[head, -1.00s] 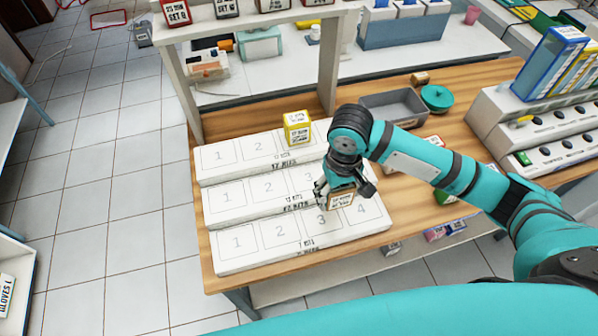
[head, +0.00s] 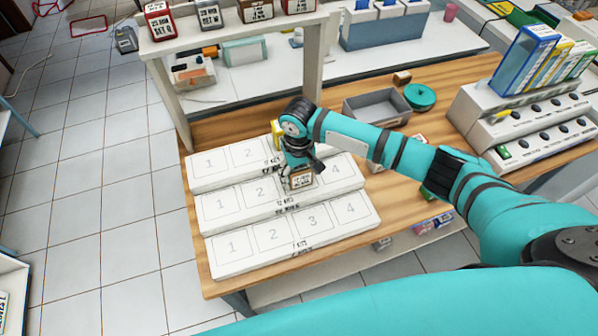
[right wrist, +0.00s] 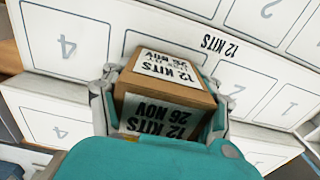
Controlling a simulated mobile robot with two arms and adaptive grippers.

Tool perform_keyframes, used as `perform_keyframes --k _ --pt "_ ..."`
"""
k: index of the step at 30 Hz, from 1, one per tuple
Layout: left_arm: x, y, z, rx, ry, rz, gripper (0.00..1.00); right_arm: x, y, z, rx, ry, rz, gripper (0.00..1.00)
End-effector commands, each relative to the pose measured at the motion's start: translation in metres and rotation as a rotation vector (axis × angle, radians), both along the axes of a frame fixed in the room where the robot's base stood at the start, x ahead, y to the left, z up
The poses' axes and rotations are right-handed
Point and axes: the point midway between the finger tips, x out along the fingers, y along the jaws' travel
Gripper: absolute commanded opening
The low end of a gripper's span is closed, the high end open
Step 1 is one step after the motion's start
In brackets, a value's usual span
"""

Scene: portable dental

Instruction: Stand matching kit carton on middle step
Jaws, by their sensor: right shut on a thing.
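A brown kit carton (head: 301,180) with white labels is held in my right gripper (head: 300,174). In the right wrist view, the carton (right wrist: 168,82) reads "12 KITS 26 NOV" and sits between the two fingers (right wrist: 160,100). The white three-step stand has a middle step (head: 228,206) marked "12 KITS" on its front. The carton is upright over the middle step, around place 3, which it and my gripper hide. I cannot tell if its base touches the step. A yellow carton (head: 277,129) on the top step (head: 212,165) is partly hidden by my arm. My left gripper is out of view.
The bottom step (head: 273,236) is empty. A grey tray (head: 376,106) and a teal round item (head: 420,96) are behind my right arm. A shelf (head: 235,30) with several cartons stands over the back of the stand. Blue and yellow boxes (head: 530,62) stand at right.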

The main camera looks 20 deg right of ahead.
Motion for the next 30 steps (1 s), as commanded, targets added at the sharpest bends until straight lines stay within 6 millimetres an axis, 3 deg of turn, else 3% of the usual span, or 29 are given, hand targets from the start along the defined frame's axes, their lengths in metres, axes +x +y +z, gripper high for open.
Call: perform_keyframes --k 6,7,12,23,30 --pt "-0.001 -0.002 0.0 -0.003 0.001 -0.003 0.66 0.0 0.0 -0.002 0.001 0.0 0.0 0.27" --pt "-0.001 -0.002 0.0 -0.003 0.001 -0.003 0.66 0.0 0.0 -0.003 0.001 0.0 0.0 0.61" --pt "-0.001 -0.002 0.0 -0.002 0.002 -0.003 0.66 0.0 0.0 -0.002 0.0 0.0 0.0 0.83" --pt "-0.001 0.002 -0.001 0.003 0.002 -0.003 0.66 0.0 0.0 0.002 0.0 -0.001 -0.001 0.85" --pt "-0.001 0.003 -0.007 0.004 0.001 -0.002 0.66 0.001 0.001 0.041 0.002 -0.004 0.001 0.85"
